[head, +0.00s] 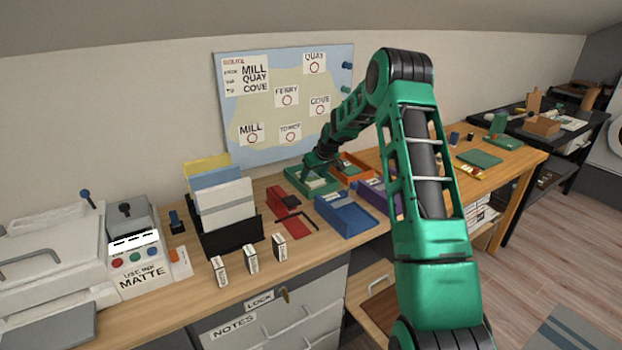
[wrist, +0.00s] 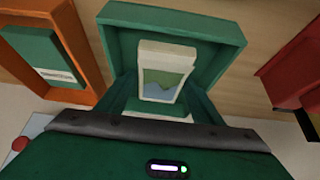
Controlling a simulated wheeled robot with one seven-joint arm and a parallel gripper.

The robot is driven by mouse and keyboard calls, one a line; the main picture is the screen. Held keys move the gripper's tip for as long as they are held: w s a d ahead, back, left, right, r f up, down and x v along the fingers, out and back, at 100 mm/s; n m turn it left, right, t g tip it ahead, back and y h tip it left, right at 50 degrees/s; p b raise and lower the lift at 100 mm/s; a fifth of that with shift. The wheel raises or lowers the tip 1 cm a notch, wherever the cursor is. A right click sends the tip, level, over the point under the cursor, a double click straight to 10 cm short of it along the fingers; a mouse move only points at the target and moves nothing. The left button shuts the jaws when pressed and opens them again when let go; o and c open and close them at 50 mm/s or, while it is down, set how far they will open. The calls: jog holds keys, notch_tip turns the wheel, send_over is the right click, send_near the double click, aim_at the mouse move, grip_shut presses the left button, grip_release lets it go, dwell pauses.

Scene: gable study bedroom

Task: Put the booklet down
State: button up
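A booklet with a pale cover and a green and blue picture (wrist: 163,84) is in the green tray (wrist: 225,35) in the wrist view, between my gripper's green fingers (wrist: 163,100). Another pale surface shows just below it, partly hidden by my gripper. In the head view my gripper (head: 320,165) points down into the green tray (head: 295,180) on the desk below the wall map. The fingers stand apart on either side of the booklet. I cannot tell whether they press on it or whether it rests on the tray floor.
An orange tray (wrist: 92,60) holding a green booklet (wrist: 42,58) is beside the green tray. Blue (head: 347,216) and purple (head: 375,194) trays stand nearer the desk front. A red box (head: 283,198), a file holder (head: 232,238) and several small white boxes stand to the left.

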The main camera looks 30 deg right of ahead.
jog(key=shift+o, duration=0.5)
jog(key=shift+a+f, duration=0.3)
jog(key=shift+a, duration=0.1)
jog(key=shift+r, duration=0.3)
jog(key=v, duration=1.2)
jog(key=s+a+r+m+g+h, duration=0.1)
jog(key=s+r, duration=0.2)
jog(key=s, duration=0.4)
jog(key=s+a+r+m+g, duration=0.1)
jog(key=s+r, duration=0.2)
jog(key=s, duration=0.4)
jog(key=s+a+m+g, duration=0.2)
jog(key=s+a, duration=0.2)
jog(key=s, duration=1.5)
jog(key=s+a+m+g+y, duration=0.1)
jog(key=s+a, duration=0.4)
jog(key=s, duration=1.5)
jog(key=shift+s+a+r+m+g, duration=0.25)
jog(key=shift+r+m+g, duration=0.2)
jog(key=shift+m, duration=0.45)
